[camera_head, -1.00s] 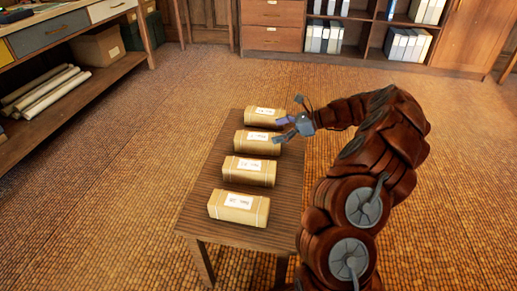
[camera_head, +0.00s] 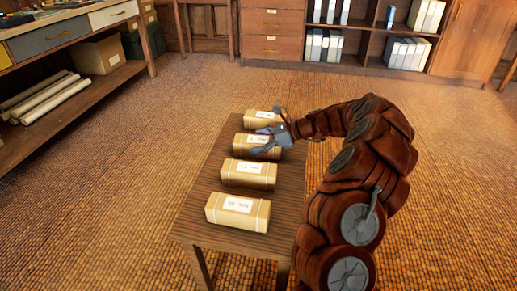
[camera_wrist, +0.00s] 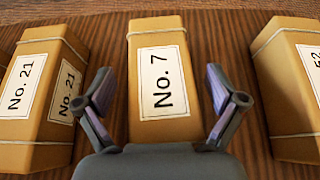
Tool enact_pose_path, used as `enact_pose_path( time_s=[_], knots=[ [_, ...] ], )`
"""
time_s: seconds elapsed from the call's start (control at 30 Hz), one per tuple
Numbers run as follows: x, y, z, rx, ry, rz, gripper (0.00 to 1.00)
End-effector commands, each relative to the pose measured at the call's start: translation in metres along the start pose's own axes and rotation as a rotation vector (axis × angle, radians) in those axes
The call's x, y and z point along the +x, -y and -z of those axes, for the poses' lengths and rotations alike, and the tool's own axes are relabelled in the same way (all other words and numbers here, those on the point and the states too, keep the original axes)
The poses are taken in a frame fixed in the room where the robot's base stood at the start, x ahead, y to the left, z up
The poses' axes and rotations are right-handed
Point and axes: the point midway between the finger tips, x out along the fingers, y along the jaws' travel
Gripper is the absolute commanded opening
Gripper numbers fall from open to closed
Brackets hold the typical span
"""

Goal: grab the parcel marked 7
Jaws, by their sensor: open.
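The parcel marked No. 7 (camera_wrist: 160,110) is a tan box with a white label, in the middle of the wrist view. In the head view it appears to be the second parcel from the back (camera_head: 242,147) on the small table; its label is too small to read there. My gripper (camera_wrist: 157,88) is open and empty, with one finger on each side of the No. 7 parcel in the wrist view. In the head view my gripper (camera_head: 263,141) is over the right part of that parcel. I cannot tell whether the fingers touch it.
The No. 21 parcel (camera_wrist: 30,115) is to the left in the wrist view, and another parcel (camera_wrist: 285,90) with a cut-off label is to the right. Several similar parcels stand in a row on the wooden table (camera_head: 203,182). The floor around the table is clear.

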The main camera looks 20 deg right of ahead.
Motion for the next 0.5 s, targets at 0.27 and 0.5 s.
enact_pose_path(
  time_s=[0.27, 0.5],
  knots=[
    [-0.0003, 0.0, -0.0003, 0.0, 0.0, 0.0, 0.72],
    [-0.0002, -0.0001, 0.0, 0.0, 0.0, 0.0, 0.47]
  ],
)
